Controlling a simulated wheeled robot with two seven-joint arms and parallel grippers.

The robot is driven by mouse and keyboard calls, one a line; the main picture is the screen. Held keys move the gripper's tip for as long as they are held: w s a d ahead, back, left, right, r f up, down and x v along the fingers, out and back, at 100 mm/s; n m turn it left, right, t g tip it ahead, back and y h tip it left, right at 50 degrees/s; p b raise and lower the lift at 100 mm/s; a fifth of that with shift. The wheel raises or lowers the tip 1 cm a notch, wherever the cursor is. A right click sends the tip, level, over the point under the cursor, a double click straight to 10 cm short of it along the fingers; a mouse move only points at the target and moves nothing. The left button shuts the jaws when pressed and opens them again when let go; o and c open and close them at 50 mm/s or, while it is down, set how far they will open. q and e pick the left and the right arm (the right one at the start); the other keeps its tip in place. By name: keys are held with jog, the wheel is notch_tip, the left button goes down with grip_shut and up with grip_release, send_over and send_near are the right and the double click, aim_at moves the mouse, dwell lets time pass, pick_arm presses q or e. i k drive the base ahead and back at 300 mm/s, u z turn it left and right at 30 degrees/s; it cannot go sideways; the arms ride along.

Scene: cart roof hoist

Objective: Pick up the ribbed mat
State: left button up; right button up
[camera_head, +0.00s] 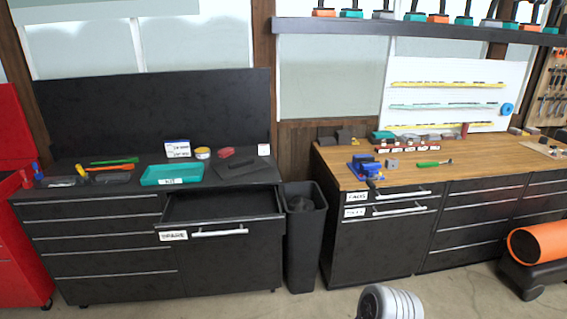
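A dark flat mat (258,171) lies on top of the left black bench (105,226), near its right end; I take it to be the ribbed mat, but its ribs are too small to make out. A red object (227,153) lies behind it, and a small white block (264,149) stands at its back right. A teal tray (171,174) with a white label is to its left.
The labelled top drawer (221,207) below the mat is pulled open. A black bin (304,236) stands between the benches. Tools crowd the left benchtop. The wooden bench (341,172) holds a blue tool (365,168). An orange roll (538,243) lies at the right.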

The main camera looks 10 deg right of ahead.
aim_at(243, 165)
jog(key=z, duration=0.85)
jog(key=i, duration=1.7)
jog(key=u, duration=0.7)
